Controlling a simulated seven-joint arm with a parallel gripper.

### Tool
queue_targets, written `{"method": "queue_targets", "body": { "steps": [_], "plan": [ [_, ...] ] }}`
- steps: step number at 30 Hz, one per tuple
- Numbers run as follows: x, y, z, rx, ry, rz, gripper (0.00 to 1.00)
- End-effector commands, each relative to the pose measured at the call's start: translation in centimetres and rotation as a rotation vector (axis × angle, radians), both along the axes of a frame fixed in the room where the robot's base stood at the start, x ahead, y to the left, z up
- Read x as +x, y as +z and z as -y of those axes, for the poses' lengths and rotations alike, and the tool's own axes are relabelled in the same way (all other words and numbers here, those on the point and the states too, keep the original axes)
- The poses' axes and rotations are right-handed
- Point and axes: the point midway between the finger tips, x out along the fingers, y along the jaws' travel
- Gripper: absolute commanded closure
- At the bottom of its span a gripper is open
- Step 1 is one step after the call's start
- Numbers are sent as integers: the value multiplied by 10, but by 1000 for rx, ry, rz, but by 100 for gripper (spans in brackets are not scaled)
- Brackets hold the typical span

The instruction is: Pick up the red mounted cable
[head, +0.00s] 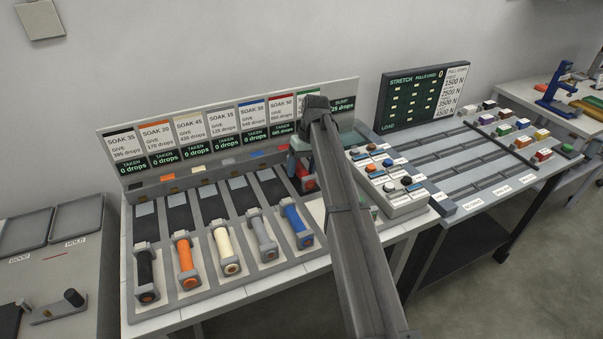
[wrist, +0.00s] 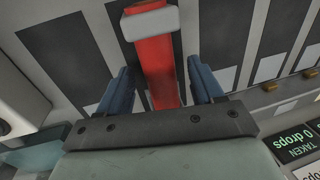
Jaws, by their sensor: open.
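The red mounted cable (wrist: 155,62) is a red cylinder with a pale grey clamp (wrist: 151,22) at one end, in the wrist view. My gripper (wrist: 161,84) is open, with one blue finger on either side of the red cylinder. Gaps show between the fingers and the cable, so I see no grip on it. In the head view my gripper (head: 300,168) is over the right part of the soak rack, and a bit of red cable (head: 307,184) shows below it. My arm hides most of that cable's place.
Black (head: 145,268), orange (head: 185,255), cream (head: 224,244), grey (head: 262,235) and blue (head: 295,221) mounted cables stand in a row to the left. A sign panel (head: 185,163) rises behind them. A button box (head: 385,180) and a stretch bench (head: 470,172) are to the right.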

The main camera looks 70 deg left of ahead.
Motion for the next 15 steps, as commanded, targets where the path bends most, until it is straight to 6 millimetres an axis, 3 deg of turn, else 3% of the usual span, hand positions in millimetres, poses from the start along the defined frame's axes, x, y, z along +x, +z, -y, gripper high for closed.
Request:
{"method": "queue_targets", "body": {
  "steps": [8,15],
  "plan": [
    [-1,-4,0,1,0,0,34],
    [-1,-4,0,1,0,0,57]
  ]
}}
